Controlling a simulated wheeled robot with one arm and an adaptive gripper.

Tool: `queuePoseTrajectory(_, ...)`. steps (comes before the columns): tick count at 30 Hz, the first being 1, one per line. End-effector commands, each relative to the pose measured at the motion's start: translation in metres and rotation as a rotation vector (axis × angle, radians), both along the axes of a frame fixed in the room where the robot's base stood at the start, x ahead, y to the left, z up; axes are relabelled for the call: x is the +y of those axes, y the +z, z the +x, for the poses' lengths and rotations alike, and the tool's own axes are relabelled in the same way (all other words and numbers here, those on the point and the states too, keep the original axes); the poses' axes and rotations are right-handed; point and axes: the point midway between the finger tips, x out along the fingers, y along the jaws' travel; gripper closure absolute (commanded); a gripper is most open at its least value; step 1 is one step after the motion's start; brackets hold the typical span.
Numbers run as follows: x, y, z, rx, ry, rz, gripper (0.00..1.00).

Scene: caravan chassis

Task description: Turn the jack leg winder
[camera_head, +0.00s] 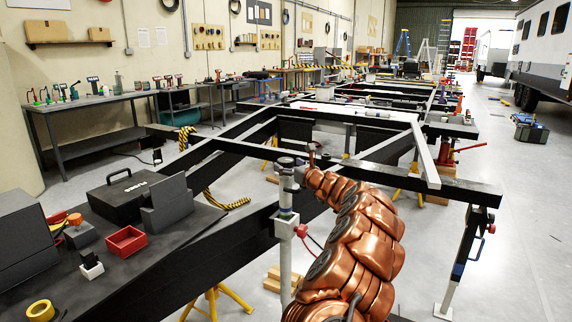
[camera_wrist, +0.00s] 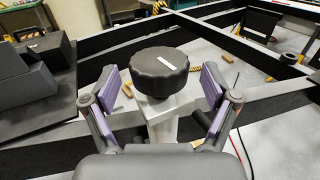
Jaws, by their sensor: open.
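The jack leg winder (camera_wrist: 158,78) is a round black ribbed knob with a white mark on its top. It sits on top of a light grey jack post (camera_wrist: 172,122). In the wrist view my gripper (camera_wrist: 161,88) is open, with one purple-padded finger on each side of the knob and a gap on both sides. The fingers do not touch the knob. In the head view the jack leg (camera_head: 285,225) stands upright at the frame's front corner, with the dark winder (camera_head: 286,161) at its top. My copper arm hides part of the area to its right.
The black chassis frame (camera_head: 235,150) stretches away behind the jack leg. A dark bench (camera_head: 150,265) at left holds a black case (camera_head: 137,193), a red tray (camera_head: 126,242) and yellow tape (camera_head: 40,310). A second jack leg (camera_head: 468,255) stands at right.

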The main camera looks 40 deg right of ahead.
Motion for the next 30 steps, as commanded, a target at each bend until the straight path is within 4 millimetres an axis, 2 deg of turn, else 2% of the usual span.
queuePoseTrajectory(7,-0.003,0.001,0.016,0.000,0.001,-0.003,0.14)
queuePoseTrajectory(19,-0.003,0.001,0.020,-0.002,0.001,-0.002,0.14)
queuePoseTrajectory(30,-0.003,0.001,0.019,-0.001,0.001,-0.002,0.51)
